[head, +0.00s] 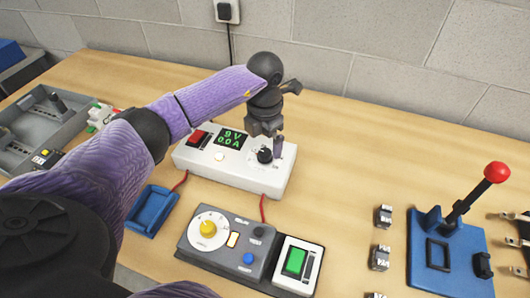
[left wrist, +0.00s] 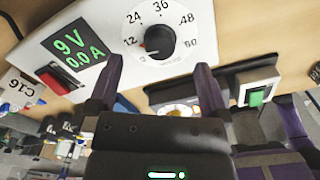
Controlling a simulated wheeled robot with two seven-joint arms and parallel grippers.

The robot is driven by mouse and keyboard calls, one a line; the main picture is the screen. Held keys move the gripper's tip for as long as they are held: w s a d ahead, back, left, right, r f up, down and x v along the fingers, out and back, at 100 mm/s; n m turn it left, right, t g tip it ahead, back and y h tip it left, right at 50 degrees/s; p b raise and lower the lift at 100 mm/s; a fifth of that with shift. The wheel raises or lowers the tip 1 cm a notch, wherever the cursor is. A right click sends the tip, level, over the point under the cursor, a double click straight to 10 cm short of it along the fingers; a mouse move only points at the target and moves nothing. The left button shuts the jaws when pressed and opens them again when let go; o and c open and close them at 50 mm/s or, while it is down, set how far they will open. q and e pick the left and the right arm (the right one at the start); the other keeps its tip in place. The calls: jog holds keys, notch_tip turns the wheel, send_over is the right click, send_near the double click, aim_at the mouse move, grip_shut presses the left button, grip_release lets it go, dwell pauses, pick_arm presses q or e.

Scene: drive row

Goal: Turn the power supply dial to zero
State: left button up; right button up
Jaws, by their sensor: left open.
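The power supply (head: 232,172) is a white box on the bench, with a green display (head: 231,139) reading 9 V and 0.0 A. Its black dial (head: 265,155) sits at the right of its top; in the left wrist view the dial (left wrist: 160,42) has a scale from 12 to 60 around it. A small red pointer mark is on the dial's left, at the low end, near 12. My left gripper (head: 271,142) is over the dial. In the left wrist view its two fingers (left wrist: 159,70) are apart, one to each side below the dial, holding nothing.
A red switch (head: 198,137) is on the supply's left. A grey relay unit (head: 225,240) with a yellow knob stands in front, with a blue tray (head: 152,210) left of it. A red-knobbed lever on a blue base (head: 450,255) stands right. The bench behind the supply is clear.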

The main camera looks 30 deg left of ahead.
aim_at(265, 152)
pick_arm(q)
jog(key=m+b, duration=0.1)
jog(key=m, duration=0.2)
jog(key=shift+f, duration=0.1)
jog(key=shift+m, duration=0.4)
jog(key=shift+f+b, duration=1)
jog(key=shift+f, duration=0.45)
jog(key=shift+r, duration=0.1)
